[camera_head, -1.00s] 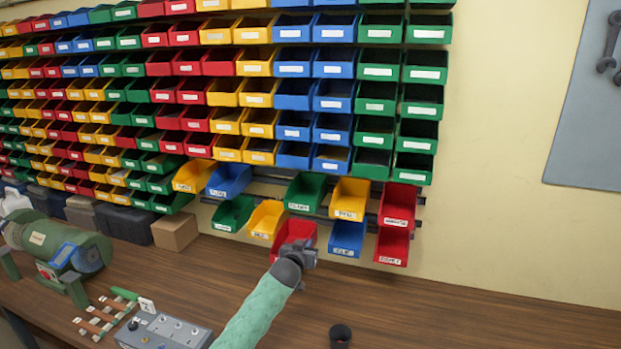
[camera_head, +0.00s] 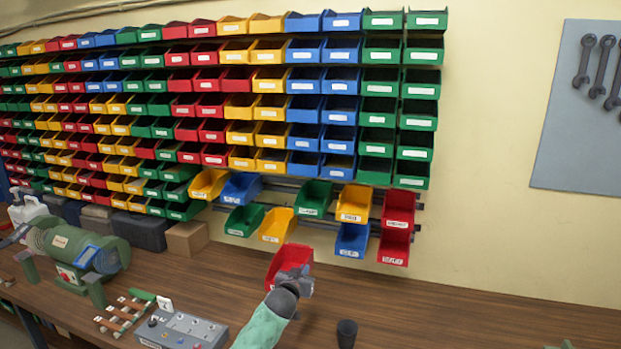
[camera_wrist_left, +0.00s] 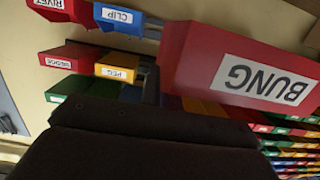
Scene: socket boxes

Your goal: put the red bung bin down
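The red bung bin (camera_head: 289,256) is off the rails, in front of the wall and over the bench. My left gripper (camera_head: 297,275) is shut on its near side. In the left wrist view the bin (camera_wrist_left: 205,50) is large, with its BUNG label upside down; the dark gripper body (camera_wrist_left: 140,140) fills the bottom and the fingertips are hidden. The lower rail has a gap between a yellow bin (camera_head: 276,225) and a blue bin (camera_head: 352,239). My right gripper is not in view.
The wooden bench (camera_head: 440,310) is mostly clear on the right. A dark cup (camera_head: 346,333) stands near the front. A grey control box (camera_head: 185,330) and a green machine (camera_head: 75,250) are at left. Red bins (camera_head: 394,247) hang at the right rail end.

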